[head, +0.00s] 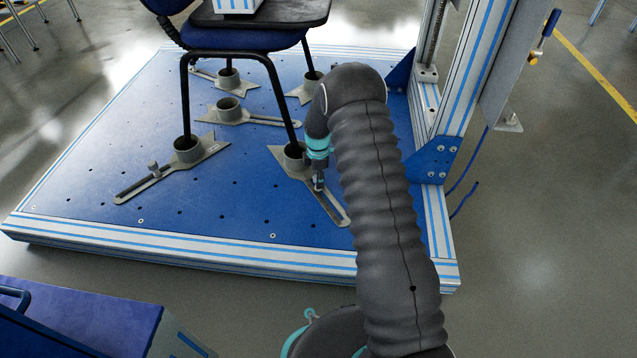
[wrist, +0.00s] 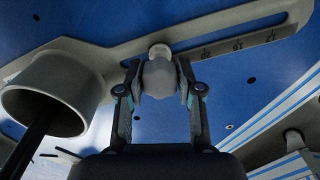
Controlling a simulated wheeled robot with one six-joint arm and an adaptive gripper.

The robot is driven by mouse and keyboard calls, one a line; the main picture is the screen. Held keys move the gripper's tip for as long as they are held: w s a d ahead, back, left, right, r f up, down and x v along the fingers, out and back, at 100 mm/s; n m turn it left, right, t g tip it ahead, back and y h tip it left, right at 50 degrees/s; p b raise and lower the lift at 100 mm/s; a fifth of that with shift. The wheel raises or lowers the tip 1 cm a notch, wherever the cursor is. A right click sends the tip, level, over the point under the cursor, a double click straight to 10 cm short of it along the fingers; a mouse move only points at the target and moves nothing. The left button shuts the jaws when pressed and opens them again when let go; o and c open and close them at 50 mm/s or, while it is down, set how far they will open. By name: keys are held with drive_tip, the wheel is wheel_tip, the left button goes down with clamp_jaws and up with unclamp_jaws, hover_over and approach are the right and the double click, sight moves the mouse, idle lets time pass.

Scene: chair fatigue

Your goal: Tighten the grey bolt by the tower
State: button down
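The grey bolt (wrist: 158,79) is a rounded knob at the slotted arm of a grey clamp plate (wrist: 227,40) in the wrist view. My gripper (wrist: 159,72) has one finger on each side of it, and both fingertips appear to touch the knob. In the head view my gripper (head: 319,183) points down at the clamp plate (head: 325,200) nearest the tower (head: 440,110). The bolt itself is hidden there by my gripper. The plate's round cup (wrist: 45,100) stands left of the bolt in the wrist view, with a dark chair leg (wrist: 30,140) in it.
A chair (head: 235,38) stands on the blue platform (head: 90,195) with its legs in grey cups. Another clamp with an upright bolt (head: 153,166) lies at the left. The tower rises right of my arm. A blue cart (head: 80,315) is at the lower left.

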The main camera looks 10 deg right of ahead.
drive_tip(key=shift+m, duration=2)
drive_tip(key=c, duration=0.8)
unclamp_jaws()
drive_tip(key=shift+o, duration=0.2)
wheel_tip(320, 180, up, 12)
